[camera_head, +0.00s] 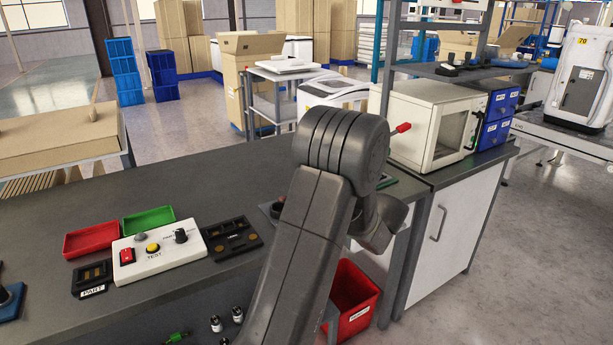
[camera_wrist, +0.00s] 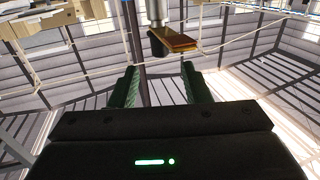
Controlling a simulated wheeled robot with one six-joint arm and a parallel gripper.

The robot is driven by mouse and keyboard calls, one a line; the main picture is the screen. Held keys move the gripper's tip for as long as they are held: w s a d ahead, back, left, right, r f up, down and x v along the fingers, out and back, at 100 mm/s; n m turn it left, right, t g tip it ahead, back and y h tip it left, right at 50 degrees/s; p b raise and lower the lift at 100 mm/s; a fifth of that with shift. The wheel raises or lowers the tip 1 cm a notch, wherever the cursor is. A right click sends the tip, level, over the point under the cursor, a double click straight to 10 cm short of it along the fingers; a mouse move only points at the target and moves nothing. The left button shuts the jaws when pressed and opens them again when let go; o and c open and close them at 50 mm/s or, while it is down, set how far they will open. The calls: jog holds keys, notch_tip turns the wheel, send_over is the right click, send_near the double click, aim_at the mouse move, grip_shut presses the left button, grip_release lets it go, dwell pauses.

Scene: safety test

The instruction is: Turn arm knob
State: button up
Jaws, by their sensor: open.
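A white control box (camera_head: 159,252) sits on the dark workbench in the head view. The lettering by the knob is too small to read for sure. My gripper (camera_wrist: 160,70) is open in the wrist view, its two green-lined fingers apart and holding nothing. It faces the upper walls and roof, and the box is not in that view. In the head view my arm hides the fingers.
Red (camera_head: 91,240) and green (camera_head: 149,220) trays lie behind the box, and dark part holders (camera_head: 231,238) lie at its sides. Small cylinders (camera_head: 216,323) stand at the front. A white oven (camera_head: 432,124) stands at the right. A red bin (camera_head: 352,299) is below the bench.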

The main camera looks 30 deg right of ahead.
jog(key=v, duration=0.6)
jog(key=x, duration=1.3)
jog(key=shift+w+a+f, duration=0.1)
jog(key=shift+w+a, duration=0.1)
jog(key=shift+w, duration=0.1)
